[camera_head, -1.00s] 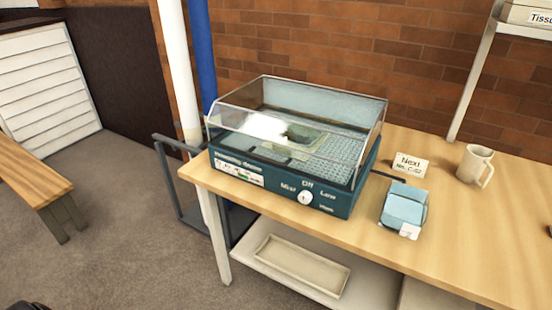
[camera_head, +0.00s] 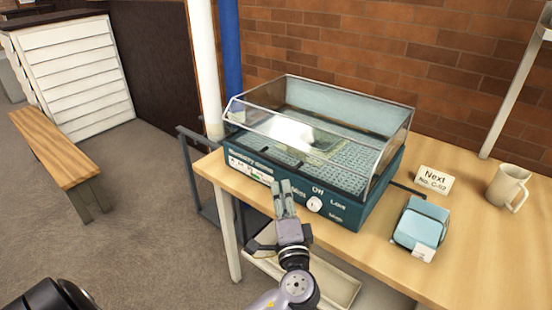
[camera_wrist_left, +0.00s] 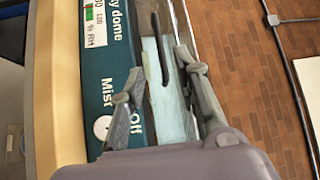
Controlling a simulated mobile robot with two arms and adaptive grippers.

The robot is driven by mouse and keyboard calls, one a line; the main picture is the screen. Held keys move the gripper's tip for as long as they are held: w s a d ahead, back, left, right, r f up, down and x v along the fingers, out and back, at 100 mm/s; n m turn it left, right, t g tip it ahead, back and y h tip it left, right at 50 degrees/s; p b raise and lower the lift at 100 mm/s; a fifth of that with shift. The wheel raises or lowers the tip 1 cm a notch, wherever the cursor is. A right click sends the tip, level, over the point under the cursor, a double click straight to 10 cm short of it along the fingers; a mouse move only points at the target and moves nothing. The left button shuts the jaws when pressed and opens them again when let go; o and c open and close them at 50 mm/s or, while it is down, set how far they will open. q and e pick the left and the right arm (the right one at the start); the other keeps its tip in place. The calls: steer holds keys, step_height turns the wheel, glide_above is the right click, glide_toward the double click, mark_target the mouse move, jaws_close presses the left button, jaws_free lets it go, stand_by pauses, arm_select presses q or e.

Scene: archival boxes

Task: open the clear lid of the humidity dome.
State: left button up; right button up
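The humidity dome (camera_head: 350,212) is a dark teal base on the bench with a knob and a small display on its front. Its clear lid (camera_head: 400,140) sits down over the base, with a patterned floor and a flat item visible through it. My left gripper (camera_head: 284,184) is in front of the dome's front panel, left of the knob, fingers pointing toward the lid. In the left wrist view the gripper (camera_wrist_left: 165,62) is open, with a dark bar (camera_wrist_left: 160,48) seen between the fingers; contact cannot be told. My right gripper is not in view.
Right of the dome on the wooden bench (camera_head: 480,255) are a light blue box (camera_head: 421,224), a "Next" card (camera_head: 434,180) and a mug (camera_head: 507,186). A tray (camera_head: 338,286) lies on the shelf below. White and blue pipes (camera_head: 231,60) stand behind the bench's left end.

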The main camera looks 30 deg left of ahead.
mark_target(276, 161)
arm_select(q)
steer(key=p+x, duration=0.2)
steer(key=x, duration=0.9)
steer(key=shift+w+a, duration=0.25)
steer(key=shift+w+a+r, duration=0.1)
steer(key=shift+w+a, duration=0.2)
steer(key=shift+w, duration=0.1)
steer(key=shift+c, duration=0.5)
jaws_close()
